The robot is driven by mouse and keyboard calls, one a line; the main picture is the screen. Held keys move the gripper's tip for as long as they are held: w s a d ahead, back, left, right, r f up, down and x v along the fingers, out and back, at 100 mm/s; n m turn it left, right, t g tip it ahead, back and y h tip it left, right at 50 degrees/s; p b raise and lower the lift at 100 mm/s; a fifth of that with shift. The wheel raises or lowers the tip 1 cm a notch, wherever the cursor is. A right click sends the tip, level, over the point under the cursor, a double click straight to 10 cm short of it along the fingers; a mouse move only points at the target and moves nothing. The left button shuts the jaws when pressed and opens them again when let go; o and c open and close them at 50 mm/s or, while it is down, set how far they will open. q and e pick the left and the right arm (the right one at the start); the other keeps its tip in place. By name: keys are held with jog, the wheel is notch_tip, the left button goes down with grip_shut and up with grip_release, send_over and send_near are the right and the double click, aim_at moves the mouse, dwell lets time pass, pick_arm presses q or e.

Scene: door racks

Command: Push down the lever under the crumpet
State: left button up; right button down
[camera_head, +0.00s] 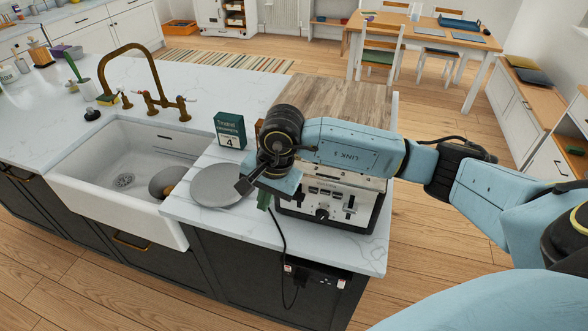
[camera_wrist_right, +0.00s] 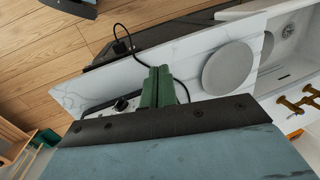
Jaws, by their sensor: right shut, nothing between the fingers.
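A white toaster with a black base (camera_head: 350,219) stands on the counter, largely covered from above by my right arm. Its front shows a dark knob (camera_head: 322,213) and a lever (camera_head: 350,203) at the right; the left part of the front is partly hidden. I see no crumpet; the toaster's top is mostly hidden. My right gripper (camera_head: 264,202) has green fingers, shut and empty, pointing down by the toaster's front left corner. In the wrist view the shut fingers (camera_wrist_right: 157,86) appear beside a partly hidden toaster (camera_wrist_right: 118,104). My left gripper is not in view.
A grey plate (camera_head: 222,185) lies left of the gripper. A teal box (camera_head: 229,130) stands behind it. A sink (camera_head: 125,165) with a brass tap (camera_head: 150,85) is at the left. A black cord (camera_head: 282,245) hangs over the counter's front to a socket.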

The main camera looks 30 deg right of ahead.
aim_at(297, 196)
jog(key=w+d+r+h, duration=0.2)
jog(key=d+h, duration=0.2)
jog(key=d, duration=0.4)
jog(key=shift+n, duration=0.4)
jog(key=b+x, duration=0.1)
jog(key=x, duration=0.1)
jog(key=b+x, duration=0.1)
jog(key=x, duration=0.1)
jog(key=b+x, duration=0.2)
jog(key=shift+d+f, duration=0.25)
jog(key=shift+d, duration=0.15)
jog(key=shift+s+f+b, duration=0.1)
jog(key=shift+f+b, duration=2.3)
jog(key=shift+f, duration=0.25)
jog(key=s+a+r+p, duration=0.1)
jog(key=s+a+p, duration=0.1)
jog(key=a, duration=0.1)
jog(key=shift+s+r, duration=0.3)
jog(key=shift+r, duration=0.1)
